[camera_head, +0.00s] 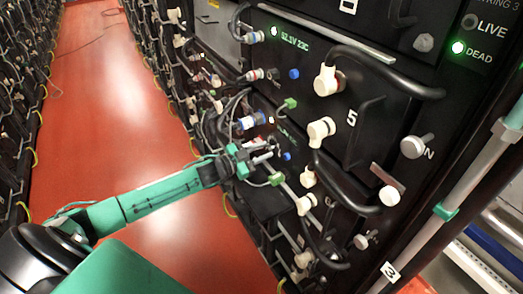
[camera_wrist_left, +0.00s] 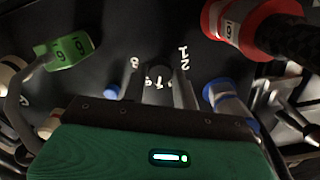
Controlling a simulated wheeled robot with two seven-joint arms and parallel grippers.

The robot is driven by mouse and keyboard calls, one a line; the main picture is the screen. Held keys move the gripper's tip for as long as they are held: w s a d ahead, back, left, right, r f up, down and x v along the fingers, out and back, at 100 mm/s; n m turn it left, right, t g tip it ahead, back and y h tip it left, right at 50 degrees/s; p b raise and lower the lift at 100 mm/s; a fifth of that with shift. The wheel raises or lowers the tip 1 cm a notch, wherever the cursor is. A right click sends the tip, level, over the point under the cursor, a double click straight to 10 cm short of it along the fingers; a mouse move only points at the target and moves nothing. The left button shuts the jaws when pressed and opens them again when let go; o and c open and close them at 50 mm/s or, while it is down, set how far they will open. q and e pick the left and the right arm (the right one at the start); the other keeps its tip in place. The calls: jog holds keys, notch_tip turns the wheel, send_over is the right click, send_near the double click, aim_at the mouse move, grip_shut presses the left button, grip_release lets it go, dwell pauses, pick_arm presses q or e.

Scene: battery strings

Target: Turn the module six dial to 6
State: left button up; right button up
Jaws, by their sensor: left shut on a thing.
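My left gripper (camera_head: 268,155) reaches in from the left to the front of the module below the one marked 5. In the left wrist view its two fingers (camera_wrist_left: 160,88) are shut on a small dark dial (camera_wrist_left: 159,73), one finger on each side. White numbers stand around the dial, with 12 at its upper right and 8 at its left. The marks just below the dial are partly covered, and its pointer cannot be made out. In the head view the gripper hides the dial. My right gripper is not in view.
A green tag marked 6 (camera_wrist_left: 68,50) hangs left of the dial. A red connector (camera_wrist_left: 245,25) and a blue connector (camera_wrist_left: 230,105) are on the right, close to the fingers. Black cables (camera_head: 385,68) loop from the rack front. The red aisle floor (camera_head: 110,90) is mostly clear.

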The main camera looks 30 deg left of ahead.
pick_arm(q)
jog(key=m, duration=0.3)
jog(key=shift+m, duration=0.9)
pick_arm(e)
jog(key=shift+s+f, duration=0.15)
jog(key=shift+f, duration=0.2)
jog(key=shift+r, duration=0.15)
pick_arm(q)
jog(key=o, duration=1)
jog(key=shift+c, duration=0.2)
